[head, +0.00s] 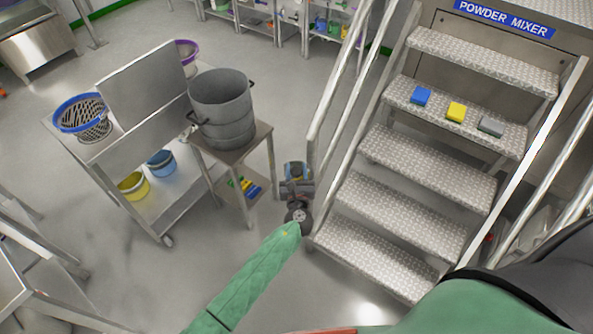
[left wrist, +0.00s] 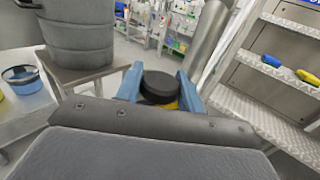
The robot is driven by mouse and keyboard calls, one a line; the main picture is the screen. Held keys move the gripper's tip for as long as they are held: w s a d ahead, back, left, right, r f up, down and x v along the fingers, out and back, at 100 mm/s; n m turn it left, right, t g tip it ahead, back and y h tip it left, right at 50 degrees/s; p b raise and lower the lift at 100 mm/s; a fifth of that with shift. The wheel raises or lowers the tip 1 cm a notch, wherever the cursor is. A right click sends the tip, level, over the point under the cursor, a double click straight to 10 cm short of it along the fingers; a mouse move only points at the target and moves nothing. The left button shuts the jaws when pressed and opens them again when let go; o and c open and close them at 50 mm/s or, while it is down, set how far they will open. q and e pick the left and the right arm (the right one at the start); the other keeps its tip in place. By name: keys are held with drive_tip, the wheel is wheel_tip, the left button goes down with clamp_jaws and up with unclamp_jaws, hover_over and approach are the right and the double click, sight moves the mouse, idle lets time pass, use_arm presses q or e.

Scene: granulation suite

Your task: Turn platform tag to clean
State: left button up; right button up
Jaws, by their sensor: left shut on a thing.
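My left gripper (head: 296,172) is at the foot of the stair platform's left handrail, at the end of my green-sleeved arm. In the left wrist view its two blue fingers (left wrist: 160,88) are closed on a round black knob-like piece (left wrist: 160,82) with yellow showing under it. I take this piece to be the platform tag; no wording on it can be read. In the head view the gripper mostly hides it, with a little yellow between the fingers. The steel steps (head: 428,155) rise to the right of the gripper. My right gripper is not in view.
A grey pot (head: 222,108) stands on a small steel stand left of the gripper, beside a steel cart (head: 150,145). Blue, yellow and grey blocks (head: 456,111) lie on an upper step. The handrail (head: 338,75) rises close by. Floor is clear at lower centre.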

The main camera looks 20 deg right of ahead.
use_arm(q)
drive_tip(key=shift+n+y, duration=0.7)
drive_tip(key=shift+y, duration=0.3)
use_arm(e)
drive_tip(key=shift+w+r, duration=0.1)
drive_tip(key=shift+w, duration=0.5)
use_arm(q)
drive_tip(key=o, duration=1)
drive_tip(key=shift+s+f+b, duration=0.15)
drive_tip(key=shift+s+b, duration=0.3)
drive_tip(key=shift+s+a+r+b, duration=0.15)
drive_tip(key=shift+s+b, duration=0.25)
drive_tip(key=shift+s, duration=0.75)
drive_tip(key=shift+s+a+b, duration=0.2)
drive_tip(key=shift+s+b, duration=0.2)
drive_tip(key=shift+s, duration=0.7)
drive_tip(key=shift+s+a+r+b, duration=0.15)
drive_tip(key=shift+s+b, duration=0.25)
drive_tip(key=shift+s, duration=0.75)
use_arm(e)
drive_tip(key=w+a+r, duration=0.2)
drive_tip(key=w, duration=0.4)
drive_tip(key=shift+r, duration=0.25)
use_arm(q)
drive_tip(key=shift+f, duration=0.15)
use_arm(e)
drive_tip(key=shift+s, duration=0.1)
